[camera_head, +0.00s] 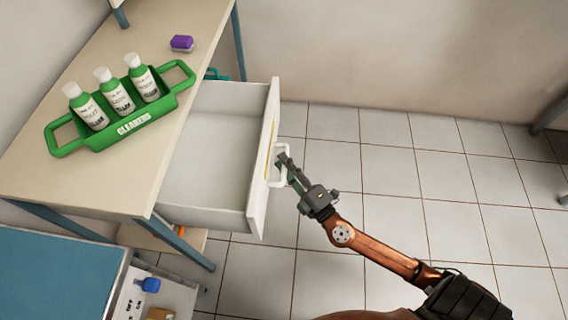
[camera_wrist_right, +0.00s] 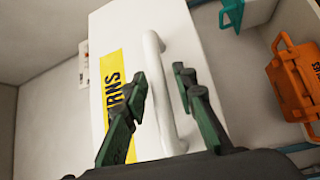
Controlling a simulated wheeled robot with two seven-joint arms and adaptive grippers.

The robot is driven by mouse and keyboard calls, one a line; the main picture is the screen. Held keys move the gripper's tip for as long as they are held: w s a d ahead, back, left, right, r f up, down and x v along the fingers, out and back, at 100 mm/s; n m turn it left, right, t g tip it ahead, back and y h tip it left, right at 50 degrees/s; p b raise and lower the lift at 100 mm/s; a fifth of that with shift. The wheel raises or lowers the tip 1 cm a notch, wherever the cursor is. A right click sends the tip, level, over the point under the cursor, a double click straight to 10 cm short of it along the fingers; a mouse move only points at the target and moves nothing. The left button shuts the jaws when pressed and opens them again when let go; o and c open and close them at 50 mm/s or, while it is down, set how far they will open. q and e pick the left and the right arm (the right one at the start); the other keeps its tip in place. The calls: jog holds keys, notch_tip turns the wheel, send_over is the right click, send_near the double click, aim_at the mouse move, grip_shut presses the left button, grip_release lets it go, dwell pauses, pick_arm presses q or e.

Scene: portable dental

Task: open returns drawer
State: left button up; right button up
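The returns drawer (camera_head: 250,205) stands pulled well out from under the desk, and its white interior looks empty. Its front (camera_wrist_right: 185,40) carries a yellow label (camera_wrist_right: 112,95) with the letters "RNS" visible. The white bar handle (camera_wrist_right: 160,90) crosses between the fingers of my right gripper (camera_wrist_right: 160,108) in the wrist view. The fingers are spread on either side of the bar, with gaps visible. In the head view my right gripper (camera_head: 286,168) is at the handle, outside the drawer front. My left gripper is not in view.
A green caddy (camera_head: 122,132) labelled "CLEANERS" holds three bottles on the desk (camera_head: 90,180). A purple item (camera_head: 182,43) lies behind it. A blue-topped cabinet (camera_head: 55,275) is at lower left. An orange container (camera_wrist_right: 295,80) shows in the wrist view.

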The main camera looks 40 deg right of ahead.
jog(key=shift+o, duration=0.2)
jog(key=shift+s, duration=0.1)
jog(key=s+f, duration=0.1)
jog(key=s, duration=1)
jog(key=shift+s+f, duration=0.25)
jog(key=shift+s, duration=0.1)
